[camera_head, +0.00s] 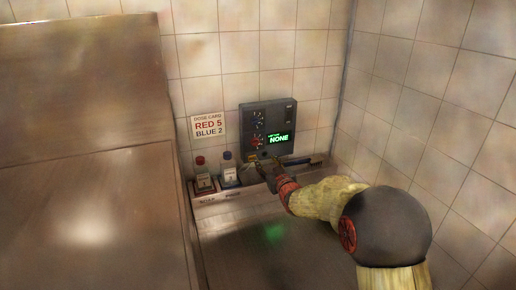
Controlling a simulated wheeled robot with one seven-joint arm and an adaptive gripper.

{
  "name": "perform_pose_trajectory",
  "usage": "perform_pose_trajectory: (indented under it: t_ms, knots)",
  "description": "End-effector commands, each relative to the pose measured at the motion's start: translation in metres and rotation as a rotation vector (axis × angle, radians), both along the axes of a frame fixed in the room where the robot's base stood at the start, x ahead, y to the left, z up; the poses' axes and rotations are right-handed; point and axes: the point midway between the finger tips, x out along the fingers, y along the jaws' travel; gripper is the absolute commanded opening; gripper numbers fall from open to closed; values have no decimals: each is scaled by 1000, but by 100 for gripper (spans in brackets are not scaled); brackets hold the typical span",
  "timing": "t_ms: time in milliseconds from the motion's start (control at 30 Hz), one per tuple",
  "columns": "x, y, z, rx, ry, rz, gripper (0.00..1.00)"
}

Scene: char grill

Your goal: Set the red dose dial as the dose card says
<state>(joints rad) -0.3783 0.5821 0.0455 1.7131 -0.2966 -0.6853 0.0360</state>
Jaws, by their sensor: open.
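The dose card (209,125) on the tiled wall reads "RED 5" in red and "BLUE 2" in dark letters. To its right is a dark control panel (284,117) with small dials on its left side and a green display (279,139) reading "NONE". A small reddish spot low in the dial column looks like the red dose dial (256,142); its setting is too small to read. My gripper (263,163) is open, just below the panel's lower edge in the picture. It looks empty, and I cannot tell whether it touches anything.
A red-capped bottle (202,177) and a blue-capped bottle (228,172) stand left of my gripper on a ledge. A brush (302,161) lies to its right. A large metal surface (90,215) fills the left. The wall corner is right of the panel.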

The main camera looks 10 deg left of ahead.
Motion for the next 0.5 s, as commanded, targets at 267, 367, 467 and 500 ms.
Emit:
perform_pose_trajectory:
  t_ms: [267,367,467,500]
  knots:
    - [2,11,27,61,-90,29,42]
    - [11,17,26,60,-88,29,42]
    - [23,26,26,60,-88,29,42]
    - [28,29,25,59,-88,29,42]
